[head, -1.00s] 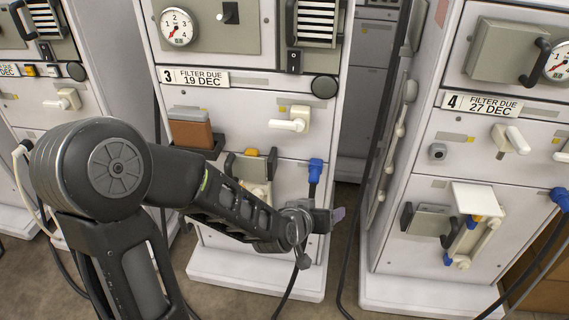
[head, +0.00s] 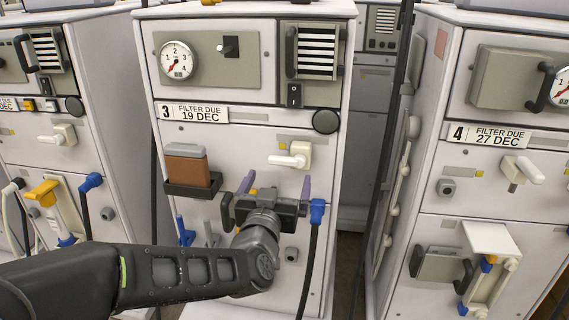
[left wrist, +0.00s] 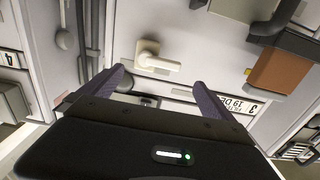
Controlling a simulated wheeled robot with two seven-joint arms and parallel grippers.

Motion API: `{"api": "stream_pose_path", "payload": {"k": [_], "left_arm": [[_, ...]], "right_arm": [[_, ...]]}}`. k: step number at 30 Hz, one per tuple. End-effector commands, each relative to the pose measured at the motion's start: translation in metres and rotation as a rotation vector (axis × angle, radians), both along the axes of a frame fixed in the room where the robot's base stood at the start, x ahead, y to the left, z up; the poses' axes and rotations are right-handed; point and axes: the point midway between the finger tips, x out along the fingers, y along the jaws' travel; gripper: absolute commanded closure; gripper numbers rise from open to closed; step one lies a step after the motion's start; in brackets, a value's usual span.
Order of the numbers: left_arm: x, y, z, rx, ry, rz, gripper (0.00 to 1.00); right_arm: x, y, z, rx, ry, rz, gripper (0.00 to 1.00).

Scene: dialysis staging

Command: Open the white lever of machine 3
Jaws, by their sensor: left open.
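The white lever (head: 290,158) of machine 3 (head: 260,130) is on the front panel, below and right of the "3 FILTER DUE 19 DEC" label (head: 200,112). Its handle lies about level and points left from a square mount. The lever also shows upside down in the left wrist view (left wrist: 158,63), ahead of the fingers. My left gripper (head: 276,185) is open and empty, just below the lever in the head view, fingers pointing at the panel. In the left wrist view its purple-grey fingertips (left wrist: 157,82) stand apart on both sides of the lever's line. My right gripper is out of view.
A brown block in a dark holder (head: 187,170) sits left of the lever. A blue connector with a black hose (head: 316,211) hangs to the right of my gripper. Machine 4 (head: 480,190) stands to the right, across a gap with a hanging cable. Another machine stands left.

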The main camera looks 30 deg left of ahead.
Motion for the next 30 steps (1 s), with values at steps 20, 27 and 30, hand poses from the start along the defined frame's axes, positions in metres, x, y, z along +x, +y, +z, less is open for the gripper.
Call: {"api": "stream_pose_path", "payload": {"k": [20, 27, 30], "left_arm": [[0.058, 0.020, -0.001, 0.000, 0.000, -0.002, 0.00], [0.072, 0.024, -0.001, 0.000, 0.000, -0.003, 0.00], [0.072, 0.024, 0.000, 0.000, 0.000, -0.003, 0.00]], "right_arm": [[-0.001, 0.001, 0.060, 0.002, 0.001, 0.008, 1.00], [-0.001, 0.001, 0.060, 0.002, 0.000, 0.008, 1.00], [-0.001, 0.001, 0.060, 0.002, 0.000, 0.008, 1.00]]}}
